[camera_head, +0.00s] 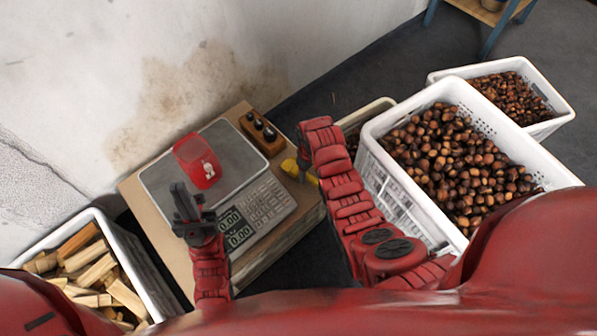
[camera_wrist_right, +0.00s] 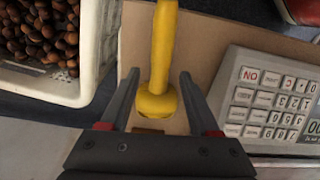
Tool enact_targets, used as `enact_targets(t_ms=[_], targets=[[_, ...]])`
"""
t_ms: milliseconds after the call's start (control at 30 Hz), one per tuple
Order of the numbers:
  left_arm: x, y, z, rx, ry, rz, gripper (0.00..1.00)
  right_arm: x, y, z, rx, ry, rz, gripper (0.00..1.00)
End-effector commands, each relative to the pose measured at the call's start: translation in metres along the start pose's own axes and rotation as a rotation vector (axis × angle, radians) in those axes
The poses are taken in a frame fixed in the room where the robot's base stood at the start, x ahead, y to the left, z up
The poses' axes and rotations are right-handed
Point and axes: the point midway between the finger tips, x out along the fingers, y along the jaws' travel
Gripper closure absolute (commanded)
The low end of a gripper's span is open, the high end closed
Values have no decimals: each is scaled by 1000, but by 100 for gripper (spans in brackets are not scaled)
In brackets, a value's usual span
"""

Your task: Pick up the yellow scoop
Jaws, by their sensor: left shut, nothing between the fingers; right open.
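The yellow scoop (camera_head: 291,168) lies at the right edge of the wooden box top, beside the scale, partly hidden by my right arm in the head view. In the right wrist view its yellow handle (camera_wrist_right: 163,60) runs down between the open fingers of my right gripper (camera_wrist_right: 158,95), with a rounded end near the palm. The fingers stand on both sides of the handle, apart from it. My left gripper (camera_head: 188,205) is shut and empty, above the front left of the scale (camera_head: 245,165).
White crates of chestnuts (camera_head: 375,175) are at the right. A crate of firewood (camera_head: 150,275) is at the left. The scale keypad (camera_wrist_right: 270,105) is close to the right gripper.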

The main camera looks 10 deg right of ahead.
Motion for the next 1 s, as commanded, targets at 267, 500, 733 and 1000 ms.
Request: enact_targets(t_ms=[267, 500, 733, 1000], targets=[[-3, 0, 0, 0, 0, 0, 100, 16, 0, 0, 0, 1, 0, 38], [-3, 0, 0, 0, 0, 0, 100, 15, 0, 0, 0, 1, 1, 70], [-3, 0, 0, 0, 0, 0, 100, 15, 0, -1, 0, 2, 1, 100], [-3, 0, 0, 0, 0, 0, 100, 15, 0, -1, 0, 2, 1, 100]])
